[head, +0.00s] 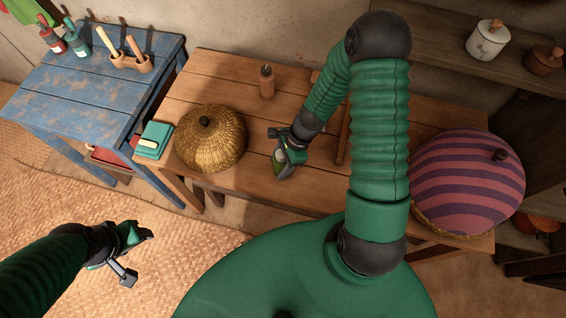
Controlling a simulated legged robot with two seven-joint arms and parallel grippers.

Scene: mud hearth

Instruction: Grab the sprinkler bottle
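A small brown bottle-like thing (267,82) with a narrow top stands upright at the back of the wooden table (215,75). A red bottle (52,40) and a green bottle (76,42) with pale labels stand at the back of the blue table (75,88). I cannot tell which is the sprinkler bottle. My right gripper (282,150) points down over the middle of the wooden table, in front of the brown bottle. A small green and pale shape shows at its fingers; I cannot tell if it is held. My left gripper (138,256) is open and empty above the woven mat.
A woven golden basket with a lid (210,138) stands left of my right gripper. A striped domed basket (468,184) stands at the right end. Teal books (154,140) lie on the left edge. A holder with wooden tools (130,62) is on the blue table. A shelf (450,55) holds jars.

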